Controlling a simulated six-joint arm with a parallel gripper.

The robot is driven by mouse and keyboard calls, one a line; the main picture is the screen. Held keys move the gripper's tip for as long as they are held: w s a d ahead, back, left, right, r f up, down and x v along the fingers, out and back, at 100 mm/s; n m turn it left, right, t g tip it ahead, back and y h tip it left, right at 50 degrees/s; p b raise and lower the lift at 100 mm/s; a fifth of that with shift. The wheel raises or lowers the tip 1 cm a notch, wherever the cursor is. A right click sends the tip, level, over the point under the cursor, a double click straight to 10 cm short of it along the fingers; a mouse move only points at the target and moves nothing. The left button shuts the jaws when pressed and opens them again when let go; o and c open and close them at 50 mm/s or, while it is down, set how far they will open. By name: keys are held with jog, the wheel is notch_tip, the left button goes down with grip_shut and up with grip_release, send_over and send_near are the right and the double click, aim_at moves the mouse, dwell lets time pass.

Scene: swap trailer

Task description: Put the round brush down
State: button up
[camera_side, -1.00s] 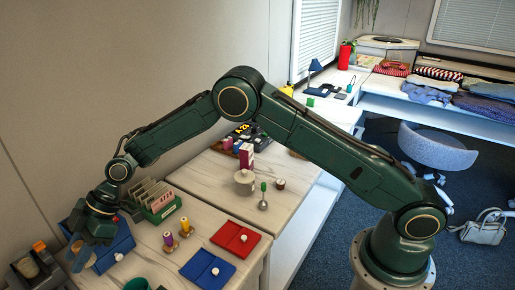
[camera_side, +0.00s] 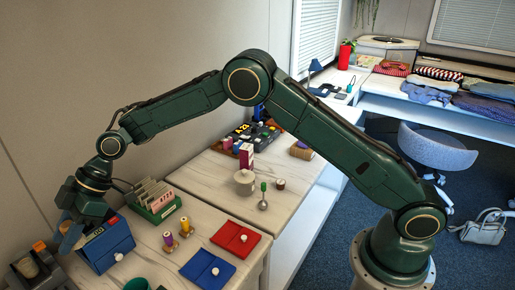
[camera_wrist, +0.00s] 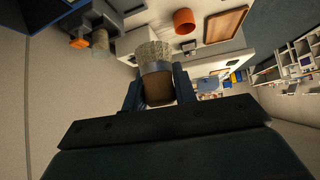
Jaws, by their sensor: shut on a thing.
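The round brush (camera_wrist: 153,56), with a pale speckled head and a brown lower part, is upright between the two blue fingers of my gripper (camera_wrist: 158,90) in the wrist view. My gripper is shut on it. In the side view my gripper (camera_side: 70,236) hangs at the left, beside the blue box (camera_side: 108,246), and points down. What lies under the brush is hidden in both views.
A dark holder (camera_side: 22,278) with a tan roll and an orange block stands left of my gripper. A green card box (camera_side: 158,207), two thread spools (camera_side: 169,241), and red (camera_side: 236,238) and blue (camera_side: 208,269) cloths lie to the right. The wall is close behind.

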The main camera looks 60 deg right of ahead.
jog(key=shift+w+d, duration=0.1)
jog(key=w+d+m+t+h, duration=0.2)
jog(key=w+d+m, duration=0.25)
jog(key=d, duration=0.45)
jog(key=w+d+f+m+t+h, duration=0.1)
jog(key=w+d+m+t+h, duration=0.15)
jog(key=w+d, duration=0.45)
jog(key=w+d+m+t+h, duration=0.1)
jog(key=w+d+m+t, duration=0.3)
jog(key=d, duration=0.6)
jog(key=s+d+r+m+g+h, duration=0.15)
jog(key=d+m+h, duration=0.35)
jog(key=d, duration=1)
jog(key=s+d+m+g+h, duration=0.1)
jog(key=s+d+m+h, duration=0.15)
jog(key=d+m, duration=0.85)
jog(key=shift+w+d+f+n+h, duration=0.15)
jog(key=shift+d+f+n, duration=0.6)
jog(key=shift+f, duration=2.6)
jog(key=shift+w+d+f+n+h, duration=0.15)
jog(key=shift+d+f+n, duration=0.6)
jog(key=shift+f, duration=2.65)
jog(key=shift+w+d+f+n, duration=0.2)
jog(key=shift+d+f+n, duration=0.55)
jog(key=shift+f, duration=2.6)
jog(key=shift+f, duration=0.15)
jog(key=o, duration=1)
jog(key=shift+o, duration=0.2)
